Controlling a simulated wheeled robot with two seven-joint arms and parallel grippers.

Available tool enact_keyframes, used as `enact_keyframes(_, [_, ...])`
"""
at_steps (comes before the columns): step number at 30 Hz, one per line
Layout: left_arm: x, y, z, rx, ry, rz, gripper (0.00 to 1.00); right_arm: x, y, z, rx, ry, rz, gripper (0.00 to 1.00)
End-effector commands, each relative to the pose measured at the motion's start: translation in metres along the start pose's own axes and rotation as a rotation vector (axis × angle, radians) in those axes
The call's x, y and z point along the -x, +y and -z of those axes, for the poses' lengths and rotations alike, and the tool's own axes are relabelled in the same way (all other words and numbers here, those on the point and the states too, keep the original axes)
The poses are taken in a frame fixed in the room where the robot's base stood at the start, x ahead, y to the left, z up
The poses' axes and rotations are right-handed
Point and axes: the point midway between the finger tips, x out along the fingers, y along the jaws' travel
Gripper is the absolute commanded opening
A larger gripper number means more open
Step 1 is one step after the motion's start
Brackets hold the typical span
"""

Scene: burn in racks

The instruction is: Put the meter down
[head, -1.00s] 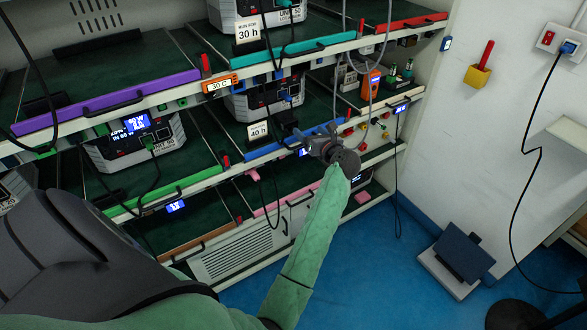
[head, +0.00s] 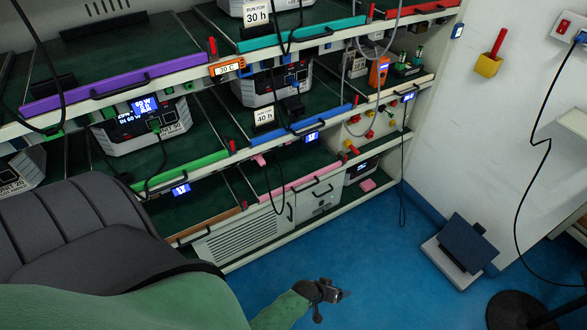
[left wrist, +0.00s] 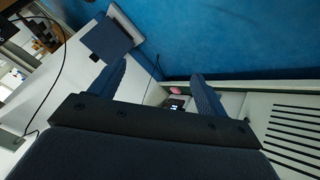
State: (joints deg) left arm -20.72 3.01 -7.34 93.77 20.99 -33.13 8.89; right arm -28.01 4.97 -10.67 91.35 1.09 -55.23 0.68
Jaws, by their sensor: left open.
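An orange handheld device (head: 378,72), which looks like the meter, stands on the upper right shelf of the rack, close to the shelf's front edge. A grey cable passes in front of it. My left gripper (head: 338,292) is low over the blue floor, in front of the rack and well below and apart from that device. In the left wrist view my left gripper (left wrist: 158,72) has its two fingers spread wide, with nothing between them. My right gripper is in neither view.
The rack's shelves (head: 300,187) hold several grey units, with cables hanging in front. A blue-topped grey box (head: 468,250) stands on the floor at right. A black round base (head: 515,310) is at lower right. The floor (head: 390,260) between is clear.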

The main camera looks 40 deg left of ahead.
Motion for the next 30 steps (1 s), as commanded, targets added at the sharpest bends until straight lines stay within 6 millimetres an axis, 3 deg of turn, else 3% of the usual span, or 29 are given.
enact_keyframes(1, [0.005, -0.015, -0.039, -0.07, -0.09, 0.047, 0.76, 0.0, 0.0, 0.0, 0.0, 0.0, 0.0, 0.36])
enact_keyframes(4, [0.019, -0.043, -0.104, -0.208, -0.262, 0.134, 0.76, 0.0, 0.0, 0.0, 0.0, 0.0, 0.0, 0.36])
enact_keyframes(6, [0.031, -0.06, -0.14, -0.284, -0.363, 0.184, 0.76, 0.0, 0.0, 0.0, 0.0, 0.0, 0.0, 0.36])
enact_keyframes(10, [0.05, -0.082, -0.183, -0.381, -0.492, 0.248, 0.76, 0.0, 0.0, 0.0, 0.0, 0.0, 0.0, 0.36])
enact_keyframes(15, [0.06, -0.093, -0.2, -0.423, -0.549, 0.276, 0.76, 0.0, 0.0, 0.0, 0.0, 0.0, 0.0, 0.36])
enact_keyframes(24, [0.059, -0.092, -0.2, -0.423, -0.548, 0.276, 0.76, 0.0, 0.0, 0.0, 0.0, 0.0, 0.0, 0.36])
enact_keyframes(30, [0.059, -0.092, -0.199, -0.422, -0.547, 0.276, 0.37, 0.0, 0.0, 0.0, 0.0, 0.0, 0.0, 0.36])
